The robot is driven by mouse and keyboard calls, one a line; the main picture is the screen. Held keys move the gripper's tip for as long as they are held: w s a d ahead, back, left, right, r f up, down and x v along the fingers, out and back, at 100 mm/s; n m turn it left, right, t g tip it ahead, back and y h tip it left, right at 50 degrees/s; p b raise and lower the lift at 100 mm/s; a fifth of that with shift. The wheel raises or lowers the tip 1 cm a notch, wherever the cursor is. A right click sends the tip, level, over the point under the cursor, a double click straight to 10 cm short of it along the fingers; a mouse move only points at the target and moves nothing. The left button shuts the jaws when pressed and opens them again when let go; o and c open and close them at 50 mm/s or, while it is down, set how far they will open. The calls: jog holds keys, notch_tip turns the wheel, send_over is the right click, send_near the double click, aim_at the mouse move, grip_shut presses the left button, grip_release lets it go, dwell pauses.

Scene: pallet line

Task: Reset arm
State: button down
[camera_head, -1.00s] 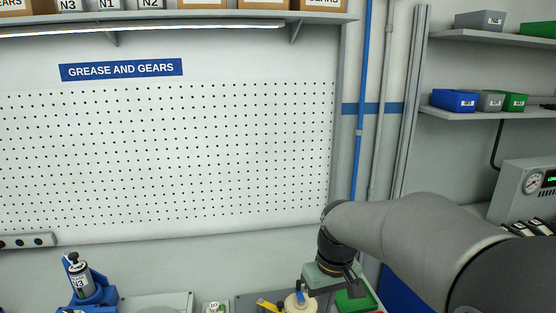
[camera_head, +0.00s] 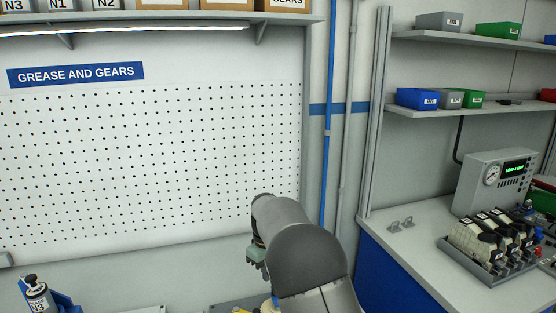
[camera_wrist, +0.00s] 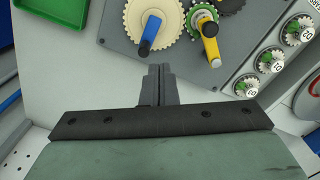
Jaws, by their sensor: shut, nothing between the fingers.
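My gripper (camera_wrist: 158,84) is at the middle of the wrist view. Its two dark fingers are together with nothing between them. They point toward a grey plate (camera_wrist: 112,30) that carries gears, and they look apart from it. In the head view my arm comes up from the bottom edge and folds over, and its end is mostly hidden behind the arm link.
A green bin (camera_wrist: 58,10) is top left. In the head view a side bench holds a tray (camera_head: 492,278) and a gauge box (camera_head: 493,180).

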jog(key=shift+f+b, duration=1.25)
jog(key=shift+f, duration=1.15)
jog(key=shift+f, duration=0.15)
